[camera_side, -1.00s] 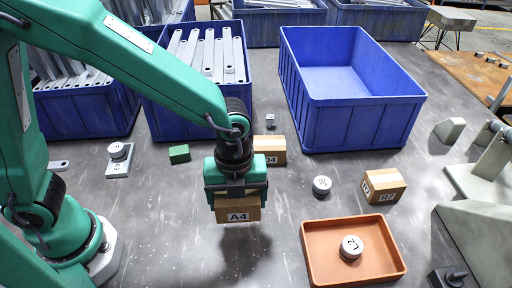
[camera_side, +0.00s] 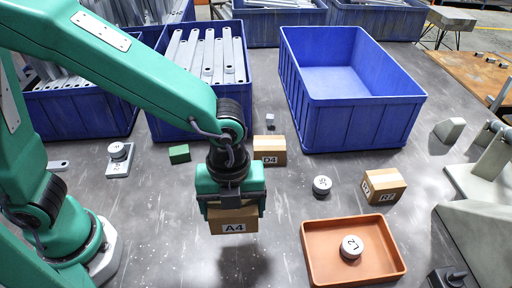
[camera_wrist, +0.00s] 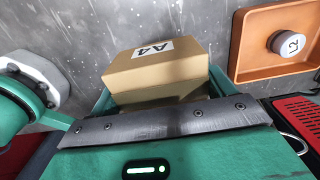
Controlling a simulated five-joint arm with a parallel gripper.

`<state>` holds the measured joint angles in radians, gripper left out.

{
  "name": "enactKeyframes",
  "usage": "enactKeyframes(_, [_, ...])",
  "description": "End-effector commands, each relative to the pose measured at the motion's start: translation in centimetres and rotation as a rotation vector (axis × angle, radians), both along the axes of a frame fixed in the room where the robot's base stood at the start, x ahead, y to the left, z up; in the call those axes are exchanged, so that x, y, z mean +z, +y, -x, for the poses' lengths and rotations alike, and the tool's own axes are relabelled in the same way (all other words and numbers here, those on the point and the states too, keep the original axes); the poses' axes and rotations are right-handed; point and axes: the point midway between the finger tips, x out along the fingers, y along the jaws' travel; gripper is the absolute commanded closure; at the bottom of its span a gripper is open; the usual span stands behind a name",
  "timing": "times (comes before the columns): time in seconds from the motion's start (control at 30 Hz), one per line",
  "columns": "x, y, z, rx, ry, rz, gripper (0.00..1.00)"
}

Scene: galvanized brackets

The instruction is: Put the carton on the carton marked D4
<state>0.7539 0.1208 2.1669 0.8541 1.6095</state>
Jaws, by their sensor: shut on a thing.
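A brown carton marked A4 (camera_side: 234,222) is held in my gripper (camera_side: 232,212), raised above the table with its label facing the side camera. In the wrist view the A4 carton (camera_wrist: 155,68) sits between the jaws. The carton marked D4 (camera_side: 268,152) stands on the table behind and to the right of my gripper, in front of the blue bins. Its top looks bare and it is apart from the held carton. The D4 carton does not show in the wrist view.
A carton marked R2 (camera_side: 384,188) stands at the right. An orange tray (camera_side: 309,260) holds a round L2 piece (camera_side: 351,247). Another round piece (camera_side: 322,185), a green block (camera_side: 179,153) and an empty blue bin (camera_side: 360,125) stand nearby. The table between A4 and D4 is clear.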

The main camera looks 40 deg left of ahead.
Motion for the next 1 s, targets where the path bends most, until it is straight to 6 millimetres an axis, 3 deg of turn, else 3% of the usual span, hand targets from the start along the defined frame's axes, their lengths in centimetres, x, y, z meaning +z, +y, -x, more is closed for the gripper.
enactKeyframes(0.17, [0.1,0.0,-0.3,0.001,-0.001,0.001,0.47])
enactKeyframes(0.37, [0.7,-0.2,-2.1,0.003,-0.002,0.002,0.47])
enactKeyframes(0.67, [2.7,0.0,-8.2,0.008,-0.002,0.002,0.47])
enactKeyframes(1.0, [5.2,2.1,-15.7,0.010,-0.001,0.001,0.47])
